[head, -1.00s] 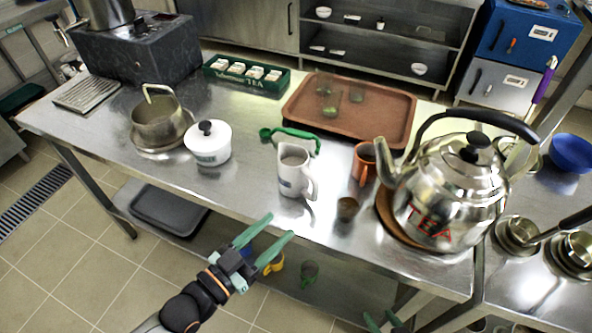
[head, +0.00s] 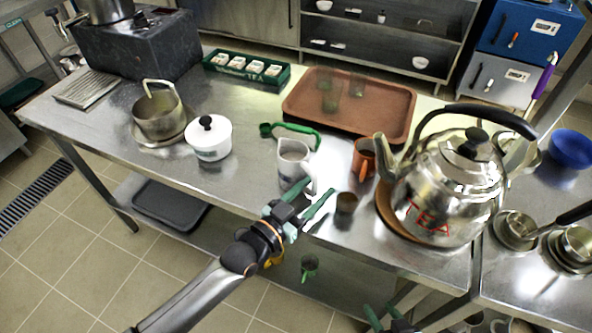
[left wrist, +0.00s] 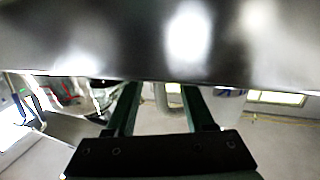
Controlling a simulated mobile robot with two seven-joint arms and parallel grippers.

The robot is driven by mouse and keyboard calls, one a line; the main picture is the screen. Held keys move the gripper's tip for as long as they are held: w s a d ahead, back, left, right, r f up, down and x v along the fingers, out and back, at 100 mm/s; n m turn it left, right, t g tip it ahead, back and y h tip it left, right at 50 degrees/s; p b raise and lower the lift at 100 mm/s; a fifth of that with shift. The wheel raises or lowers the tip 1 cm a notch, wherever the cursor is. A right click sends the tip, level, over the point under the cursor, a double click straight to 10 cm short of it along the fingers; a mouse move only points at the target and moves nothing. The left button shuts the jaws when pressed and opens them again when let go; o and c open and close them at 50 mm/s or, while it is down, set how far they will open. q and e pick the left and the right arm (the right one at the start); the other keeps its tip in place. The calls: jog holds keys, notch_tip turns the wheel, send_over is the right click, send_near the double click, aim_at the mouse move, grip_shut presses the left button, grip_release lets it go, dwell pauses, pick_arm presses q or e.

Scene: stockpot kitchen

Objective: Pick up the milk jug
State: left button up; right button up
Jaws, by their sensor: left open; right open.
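The milk jug (head: 292,160) is a white-grey jug standing upright near the front edge of the steel table in the head view. Its handle is on the right side, partly behind my fingers. My left gripper (head: 322,187) is open, with green fingers, at the table's front edge just in front and to the right of the jug. Nothing is visibly held. In the left wrist view, the open fingers (left wrist: 158,90) point at the table edge; a greyish curved shape between them is unclear. My right gripper (head: 381,309) is open and empty at the bottom, below table height.
An orange mug (head: 364,160) and a large TEA kettle (head: 455,195) stand further right. A green-handled tool (head: 293,129) lies behind the jug; a white lidded pot (head: 208,140) stands left.

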pick_arm(q)
grip_shut()
dwell(0.4)
dwell(0.8)
jog(key=shift+r, duration=0.1)
